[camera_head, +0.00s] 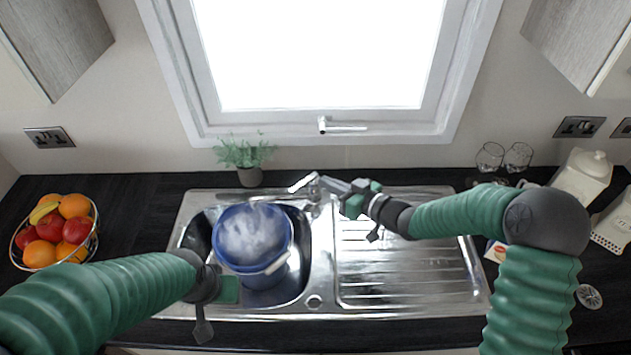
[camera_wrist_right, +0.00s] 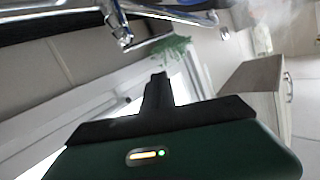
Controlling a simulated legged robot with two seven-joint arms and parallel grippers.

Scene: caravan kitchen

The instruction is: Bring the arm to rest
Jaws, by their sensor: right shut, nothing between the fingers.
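My right arm (camera_head: 465,210) reaches in from the right over the ribbed drainer. Its gripper (camera_head: 328,184) is shut and empty beside the metal tap (camera_head: 304,184), and I cannot tell whether they touch. In the right wrist view the closed dark fingers (camera_wrist_right: 158,92) point up toward the tap (camera_wrist_right: 122,32). My left arm (camera_head: 120,295) comes in from the lower left.
The bucket has a whitish, blurry content and stands in the left bowl of the steel sink (camera_head: 325,262). A fruit basket (camera_head: 92,243) is at the left, a potted plant (camera_head: 250,177) behind the sink. Glasses (camera_head: 490,157) and a white canister (camera_head: 584,177) stand at the right.

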